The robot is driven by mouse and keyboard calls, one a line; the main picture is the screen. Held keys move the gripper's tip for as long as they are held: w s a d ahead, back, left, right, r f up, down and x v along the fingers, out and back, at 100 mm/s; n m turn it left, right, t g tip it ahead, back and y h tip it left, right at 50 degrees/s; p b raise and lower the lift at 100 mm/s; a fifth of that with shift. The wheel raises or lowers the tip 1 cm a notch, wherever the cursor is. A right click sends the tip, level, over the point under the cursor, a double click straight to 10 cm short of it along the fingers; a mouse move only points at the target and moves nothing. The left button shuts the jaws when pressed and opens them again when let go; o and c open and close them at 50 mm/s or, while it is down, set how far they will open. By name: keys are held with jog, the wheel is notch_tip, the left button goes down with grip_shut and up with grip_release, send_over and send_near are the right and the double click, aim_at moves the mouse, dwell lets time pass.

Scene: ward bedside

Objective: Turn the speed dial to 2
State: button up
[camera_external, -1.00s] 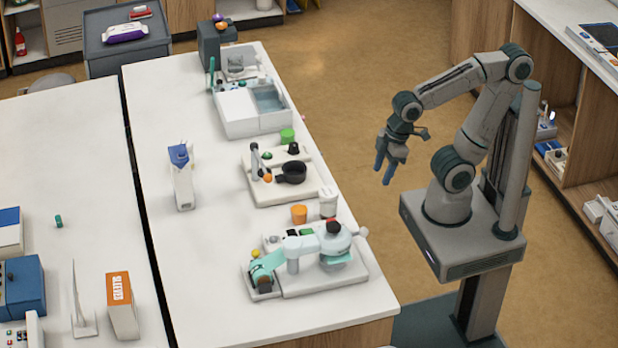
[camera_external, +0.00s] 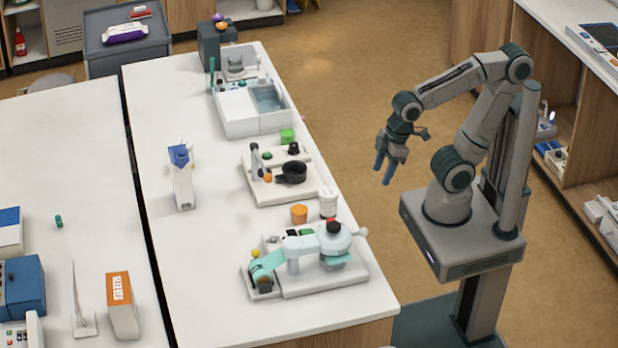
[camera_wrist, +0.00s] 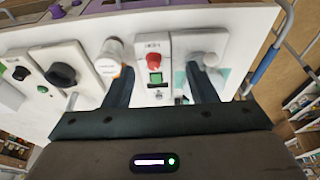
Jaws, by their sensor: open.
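My gripper (camera_external: 391,168) hangs open and empty in the air, to the right of the white bench. In the wrist view its two fingers (camera_wrist: 162,88) stand apart, with a white control panel (camera_wrist: 154,92) visible between them. The middle device (camera_external: 262,190) carries a black knob (camera_external: 293,148). I cannot tell which knob is the speed dial; no numbers are legible.
A white basin unit (camera_external: 238,118) stands farther back. The floor between my base and the bench is clear.

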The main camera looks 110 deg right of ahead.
jog(key=w+d+r+n+g+h+b, duration=0.2)
jog(key=w+d+r+n, duration=0.1)
jog(key=w+d, duration=0.65)
jog(key=n+g+y+b, duration=0.1)
jog(key=n+y+b, duration=0.1)
jog(key=n, duration=0.4)
send_over(294, 145)
notch_tip(294, 145, down, 6)
notch_tip(294, 145, down, 14)
jog(key=shift+r+p, duration=0.2)
jog(key=shift+p, duration=0.3)
jog(key=c, duration=1)
